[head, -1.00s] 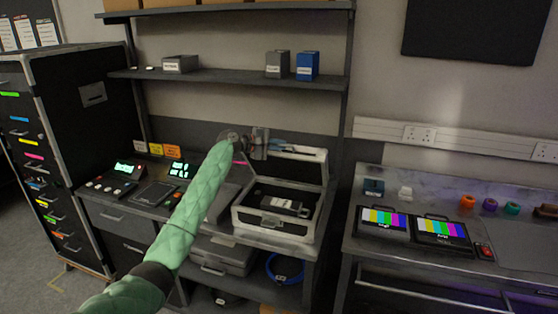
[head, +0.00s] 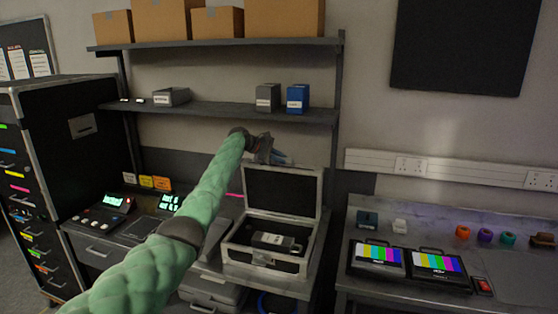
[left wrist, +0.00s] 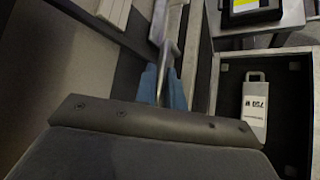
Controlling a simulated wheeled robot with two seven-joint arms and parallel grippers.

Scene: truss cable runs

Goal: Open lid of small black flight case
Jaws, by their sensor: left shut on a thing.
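The small black flight case (head: 266,262) with silver edges stands on the left bench in the head view. Its lid (head: 283,191) stands raised, close to upright, with the dark inside facing me. A grey device with a white label (head: 275,242) lies in the case; in the left wrist view the device (left wrist: 254,106) reads "750 W". My left gripper (head: 284,160) is at the lid's top edge. In the left wrist view its blue fingertips (left wrist: 163,87) are shut on the lid's metal-edged rim. My right gripper is in neither view.
A shelf (head: 220,110) with small boxes runs behind and above the lid. Consoles (head: 105,212) stand left of the case. The right bench (head: 520,290) holds two colour-bar monitors (head: 437,268) and several coloured rolls. A tall drawer case (head: 60,150) stands at far left.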

